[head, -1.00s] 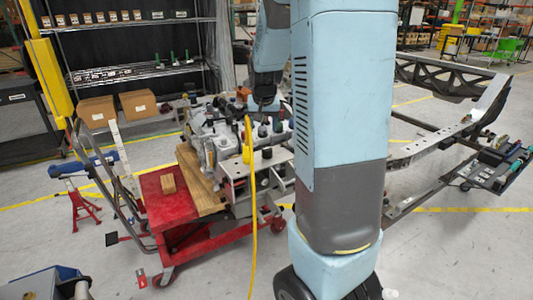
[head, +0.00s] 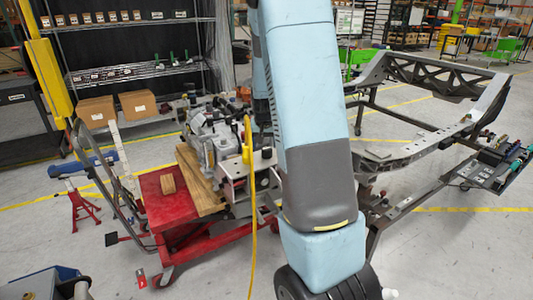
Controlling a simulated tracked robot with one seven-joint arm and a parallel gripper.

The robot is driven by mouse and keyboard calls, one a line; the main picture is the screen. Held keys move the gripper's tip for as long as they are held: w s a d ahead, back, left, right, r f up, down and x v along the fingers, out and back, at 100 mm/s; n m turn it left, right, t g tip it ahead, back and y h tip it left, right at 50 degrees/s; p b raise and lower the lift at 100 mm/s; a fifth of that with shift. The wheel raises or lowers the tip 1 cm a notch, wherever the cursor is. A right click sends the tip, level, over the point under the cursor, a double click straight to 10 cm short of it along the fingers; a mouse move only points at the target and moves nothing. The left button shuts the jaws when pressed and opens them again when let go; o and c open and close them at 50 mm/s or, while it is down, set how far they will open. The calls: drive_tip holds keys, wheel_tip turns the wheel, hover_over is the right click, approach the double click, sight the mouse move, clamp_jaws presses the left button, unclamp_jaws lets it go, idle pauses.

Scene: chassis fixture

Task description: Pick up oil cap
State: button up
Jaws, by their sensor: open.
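The engine (head: 208,140), a grey metal block, sits on a wooden board on a red cart left of centre. I cannot make out the oil cap; parts on the engine's top are too small to tell apart, and my arm covers the engine's right side. My own blue and grey arm fills the middle of the view. Its far link comes down behind the near one, close to the engine's right end. My gripper's fingers are hidden, so I cannot see how they stand to the cap.
A yellow hose (head: 253,215) hangs in front. Cardboard boxes (head: 138,103) and a shelf (head: 140,73) stand behind. The front left floor is partly clear.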

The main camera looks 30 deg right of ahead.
sight(267, 149)
drive_tip(key=x, duration=0.4)
drive_tip(key=shift+s+d+f, duration=0.15)
drive_tip(key=shift+s+d, duration=0.05)
drive_tip(key=shift+d, duration=0.15)
drive_tip(key=shift+w+f, duration=0.2)
drive_tip(key=shift+f, duration=0.25)
drive_tip(key=shift+d, duration=0.1)
drive_tip(key=c, duration=1.3)
drive_tip(key=shift+r, duration=0.1)
clamp_jaws()
